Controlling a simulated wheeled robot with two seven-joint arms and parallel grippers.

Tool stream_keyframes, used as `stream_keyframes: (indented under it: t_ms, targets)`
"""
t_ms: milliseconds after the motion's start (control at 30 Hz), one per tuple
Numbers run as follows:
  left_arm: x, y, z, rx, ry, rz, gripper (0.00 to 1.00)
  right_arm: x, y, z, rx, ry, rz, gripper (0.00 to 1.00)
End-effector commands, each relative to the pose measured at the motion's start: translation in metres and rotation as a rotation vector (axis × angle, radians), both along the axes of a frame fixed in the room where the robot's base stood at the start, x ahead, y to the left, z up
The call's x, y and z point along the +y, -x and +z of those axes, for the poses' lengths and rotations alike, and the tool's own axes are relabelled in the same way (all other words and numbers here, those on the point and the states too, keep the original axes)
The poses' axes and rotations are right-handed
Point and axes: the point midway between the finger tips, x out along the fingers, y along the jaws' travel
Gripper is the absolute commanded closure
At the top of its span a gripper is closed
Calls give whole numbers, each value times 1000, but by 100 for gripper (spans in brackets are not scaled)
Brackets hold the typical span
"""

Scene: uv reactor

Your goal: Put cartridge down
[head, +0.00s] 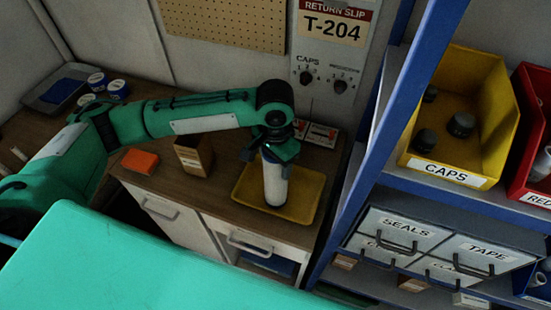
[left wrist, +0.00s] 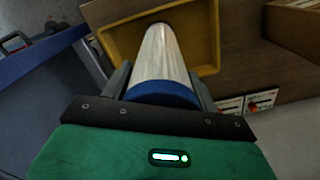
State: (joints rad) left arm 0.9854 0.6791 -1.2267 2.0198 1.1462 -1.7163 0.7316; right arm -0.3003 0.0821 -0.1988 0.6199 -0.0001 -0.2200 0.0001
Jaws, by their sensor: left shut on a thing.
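The cartridge (head: 274,181) is a pale cylinder with a dark lower end, upright over the yellow tray (head: 242,194) in the head view. My left gripper (head: 271,152) is shut on its upper end. In the left wrist view the cartridge (left wrist: 162,58) shows a blue band near the fingers, and its far end is over the yellow tray (left wrist: 208,68). My left gripper (left wrist: 160,92) has one finger on each side of it. I cannot tell whether the cartridge's lower end touches the tray. My right gripper is not in view.
A cardboard box (head: 193,156) and an orange item (head: 140,161) stand left of the tray on the wooden counter (head: 222,168). A blue shelf post (head: 366,120) rises close on the right. A yellow CAPS bin (head: 446,167) sits on the shelf.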

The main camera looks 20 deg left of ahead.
Motion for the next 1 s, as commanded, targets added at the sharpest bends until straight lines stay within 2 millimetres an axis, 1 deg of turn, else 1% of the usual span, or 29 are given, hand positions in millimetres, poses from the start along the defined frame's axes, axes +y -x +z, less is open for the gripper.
stream_keyframes:
  t_ms: [267,300,367,400,667,767,867,1000]
  targets:
    - [0,0,-2,0,0,0,84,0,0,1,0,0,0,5]
    - [0,0,-2,-1,0,0,34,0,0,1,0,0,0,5]
    - [0,0,-2,-1,0,0,22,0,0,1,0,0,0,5]
    - [0,0,-2,0,0,0,18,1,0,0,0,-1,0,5]
    - [0,0,-2,0,0,0,18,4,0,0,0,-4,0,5]
    - [0,0,2,-1,0,-1,18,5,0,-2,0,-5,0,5]
    - [-1,-1,14,-4,2,-2,18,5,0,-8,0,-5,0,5]
    - [-1,-1,43,-6,2,-1,18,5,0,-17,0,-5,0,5]
